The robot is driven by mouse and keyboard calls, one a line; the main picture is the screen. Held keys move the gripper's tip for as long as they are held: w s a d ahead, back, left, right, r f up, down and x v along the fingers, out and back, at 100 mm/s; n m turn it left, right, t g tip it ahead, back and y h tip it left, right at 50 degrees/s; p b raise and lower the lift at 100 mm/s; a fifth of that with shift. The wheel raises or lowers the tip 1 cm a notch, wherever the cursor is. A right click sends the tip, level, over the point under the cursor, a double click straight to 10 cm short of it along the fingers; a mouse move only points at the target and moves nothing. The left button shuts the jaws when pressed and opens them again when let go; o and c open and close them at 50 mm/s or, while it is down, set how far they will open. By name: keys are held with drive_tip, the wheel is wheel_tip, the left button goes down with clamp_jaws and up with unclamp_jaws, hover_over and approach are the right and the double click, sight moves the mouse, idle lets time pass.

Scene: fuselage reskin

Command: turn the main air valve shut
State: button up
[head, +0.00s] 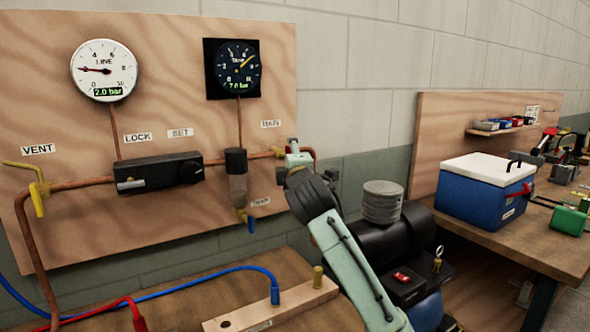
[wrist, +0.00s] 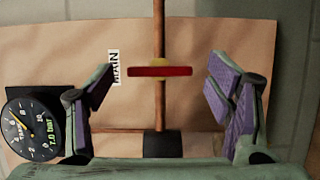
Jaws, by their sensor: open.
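The main air valve shows in the wrist view as a red handle (wrist: 160,71) on a yellowish hub on a copper pipe. The handle lies crosswise to the pipe; I cannot tell whether it is a lever or a wheel seen edge-on. A MAIN label (wrist: 114,67) is beside it.
The line gauge (head: 104,70) reads 2.0 bar and the tank gauge (head: 238,68) 7.0 bar. A black regulator (head: 158,173), yellow vent valve (head: 38,190) and blue-handled drain (head: 251,222) are on the board to the left. A compressor (head: 395,240) stands right of my arm.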

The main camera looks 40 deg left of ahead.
drive_tip(key=v, duration=0.9)
